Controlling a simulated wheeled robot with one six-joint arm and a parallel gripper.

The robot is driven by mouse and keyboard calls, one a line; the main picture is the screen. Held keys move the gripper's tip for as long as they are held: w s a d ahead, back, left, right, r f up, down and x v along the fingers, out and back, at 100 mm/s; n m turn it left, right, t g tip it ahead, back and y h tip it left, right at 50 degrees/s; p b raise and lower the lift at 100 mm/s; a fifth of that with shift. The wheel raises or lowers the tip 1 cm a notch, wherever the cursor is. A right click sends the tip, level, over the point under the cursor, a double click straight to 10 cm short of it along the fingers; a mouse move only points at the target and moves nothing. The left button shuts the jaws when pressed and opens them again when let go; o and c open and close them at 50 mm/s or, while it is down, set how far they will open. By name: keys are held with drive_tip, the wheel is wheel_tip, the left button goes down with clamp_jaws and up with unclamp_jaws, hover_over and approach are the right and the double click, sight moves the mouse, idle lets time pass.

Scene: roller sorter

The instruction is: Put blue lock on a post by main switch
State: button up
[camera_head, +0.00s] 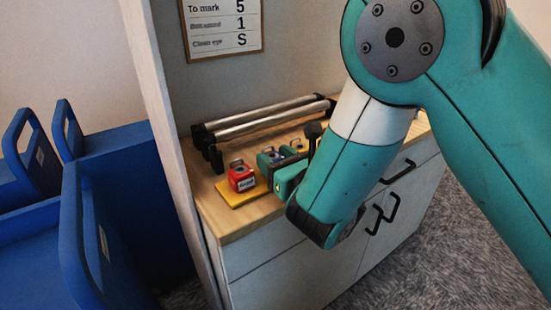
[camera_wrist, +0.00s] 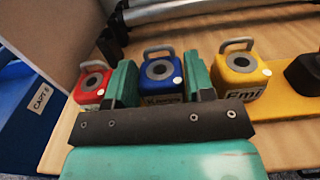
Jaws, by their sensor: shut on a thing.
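The blue lock (camera_wrist: 161,82), with a grey shackle, stands upright between the red lock (camera_wrist: 92,84) and the yellow lock (camera_wrist: 241,75). My gripper (camera_wrist: 160,85) is shut on the blue lock, with one teal finger at each side of it. In the head view my gripper (camera_head: 277,166) hides part of the blue lock (camera_head: 264,160). The red lock (camera_head: 241,177) is to its left. I cannot tell whether the blue lock still touches the yellow board (camera_wrist: 290,108). I cannot make out a main switch or its posts.
The locks are on a wooden cabinet top (camera_head: 212,203). Metal rollers (camera_head: 265,117) lie behind them. A black part (camera_wrist: 305,74) is on the board's right. A tall panel (camera_head: 165,120) and blue bins (camera_head: 100,240) are at left. A sign (camera_head: 222,25) hangs above.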

drive_tip(key=shift+f, duration=0.2)
idle(0.5)
drive_tip(key=o, duration=1)
drive_tip(key=shift+o, duration=0.2)
